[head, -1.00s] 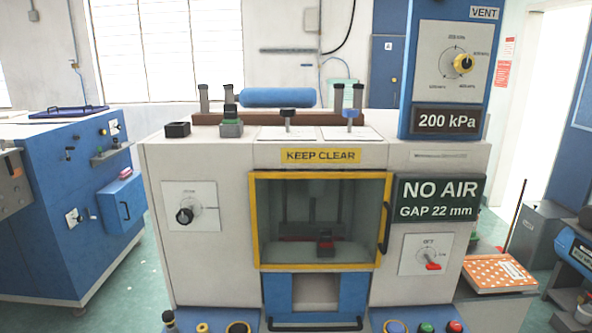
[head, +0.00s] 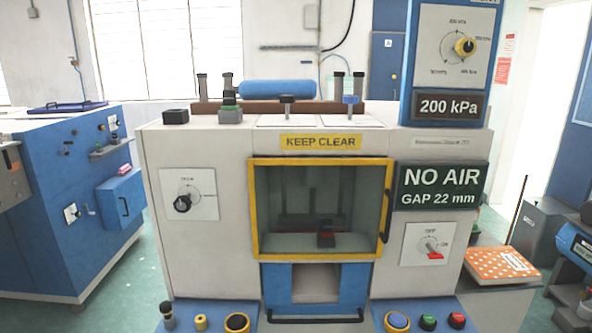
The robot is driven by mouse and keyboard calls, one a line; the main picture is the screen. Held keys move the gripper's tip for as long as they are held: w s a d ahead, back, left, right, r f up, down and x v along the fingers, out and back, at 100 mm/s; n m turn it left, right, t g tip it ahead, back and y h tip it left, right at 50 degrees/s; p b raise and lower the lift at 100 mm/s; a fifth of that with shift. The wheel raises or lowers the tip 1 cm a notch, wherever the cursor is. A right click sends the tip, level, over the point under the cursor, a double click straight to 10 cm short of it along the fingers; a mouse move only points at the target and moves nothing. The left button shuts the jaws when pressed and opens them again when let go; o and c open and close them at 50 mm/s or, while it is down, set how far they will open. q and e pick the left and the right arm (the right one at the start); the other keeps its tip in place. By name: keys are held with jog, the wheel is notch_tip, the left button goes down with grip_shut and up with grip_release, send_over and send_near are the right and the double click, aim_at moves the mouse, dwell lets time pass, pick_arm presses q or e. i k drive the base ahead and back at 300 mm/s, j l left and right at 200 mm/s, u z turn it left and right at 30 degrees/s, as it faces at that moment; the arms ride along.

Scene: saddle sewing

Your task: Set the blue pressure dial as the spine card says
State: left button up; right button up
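A blue upright panel (head: 408,75) stands at the top right of the cream machine in the head view. The scale's small numbers are too blurred to read surely. The display (head: 447,106) below reads 200 kPa. I cannot make out a spine card with readable text. Neither of my grippers is in view.
A dark sign (head: 440,188) reads NO AIR, GAP 22 mm, above a red switch (head: 434,254). A yellow-framed window (head: 320,164) is in the machine's middle. Buttons (head: 428,321) line the lower front. A blue cabinet (head: 60,220) stands left, an orange dotted item (head: 500,264) right.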

aim_at(350, 100)
jog(key=i+l, duration=0.2)
jog(key=l, duration=0.15)
jog(key=i+l, duration=0.25)
jog(key=l, duration=2.15)
jog(key=j+z, duration=0.1)
jog(key=j, duration=0.4)
jog(key=k+j+z, duration=0.1)
jog(key=j, duration=0.4)
jog(key=k+j, duration=0.1)
jog(key=j, duration=0.4)
jog(key=k+j+z, duration=0.15)
jog(key=j, duration=0.35)
jog(key=i, duration=0.05)
